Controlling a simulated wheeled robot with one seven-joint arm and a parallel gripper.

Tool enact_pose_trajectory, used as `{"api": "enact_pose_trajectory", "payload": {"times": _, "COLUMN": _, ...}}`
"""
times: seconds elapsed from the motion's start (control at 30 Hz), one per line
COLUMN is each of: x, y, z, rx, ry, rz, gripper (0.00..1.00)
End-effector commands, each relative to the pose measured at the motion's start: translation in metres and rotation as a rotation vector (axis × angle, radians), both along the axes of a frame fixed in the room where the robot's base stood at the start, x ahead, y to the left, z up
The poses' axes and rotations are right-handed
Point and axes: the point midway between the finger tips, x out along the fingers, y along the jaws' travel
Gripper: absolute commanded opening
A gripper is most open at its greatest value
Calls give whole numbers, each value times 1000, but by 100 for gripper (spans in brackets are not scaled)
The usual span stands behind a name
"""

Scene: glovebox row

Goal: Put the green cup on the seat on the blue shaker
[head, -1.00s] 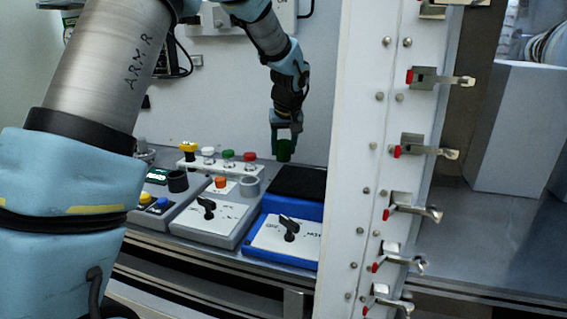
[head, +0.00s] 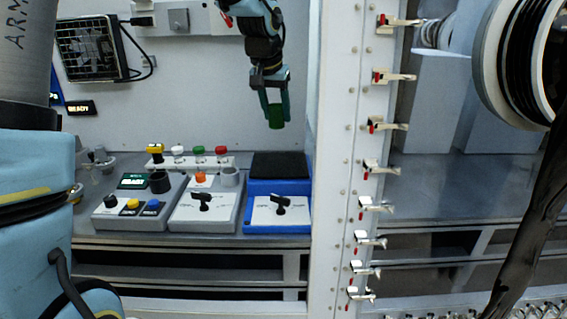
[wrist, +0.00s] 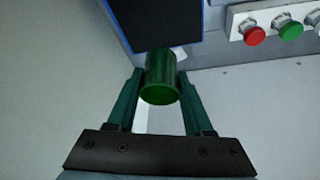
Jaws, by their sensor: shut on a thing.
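My gripper (head: 275,108) is shut on the green cup (head: 275,118) and holds it in the air, above and a little behind the blue shaker. In the wrist view the green cup (wrist: 160,80) sits between both fingers. The blue shaker (head: 279,226) stands at the right end of the bench row. Its black pad (head: 279,165) at the back is bare. Its white front panel bears a black knob. In the wrist view the black pad (wrist: 155,22) with its blue edge shows beyond the cup, apart from it.
A white latch-lined post (head: 345,150) rises close on the right.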

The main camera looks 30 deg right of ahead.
Motion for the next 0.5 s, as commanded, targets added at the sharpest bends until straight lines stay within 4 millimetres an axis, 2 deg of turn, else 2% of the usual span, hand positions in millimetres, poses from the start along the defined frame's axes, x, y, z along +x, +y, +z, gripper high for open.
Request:
{"api": "enact_pose_trajectory", "payload": {"times": 0.1, "x": -3, "y": 0, "z": -2, "rx": -1, "ry": -4, "rz": -32, "gripper": 0}}
{"api": "enact_pose_trajectory", "payload": {"times": 0.3, "x": -4, "y": 0, "z": -36, "rx": 2, "ry": -2, "rz": -38, "gripper": 0}}
{"api": "enact_pose_trajectory", "payload": {"times": 0.5, "x": -4, "y": -1, "z": -58, "rx": 0, "ry": -4, "rz": -36, "gripper": 0}}
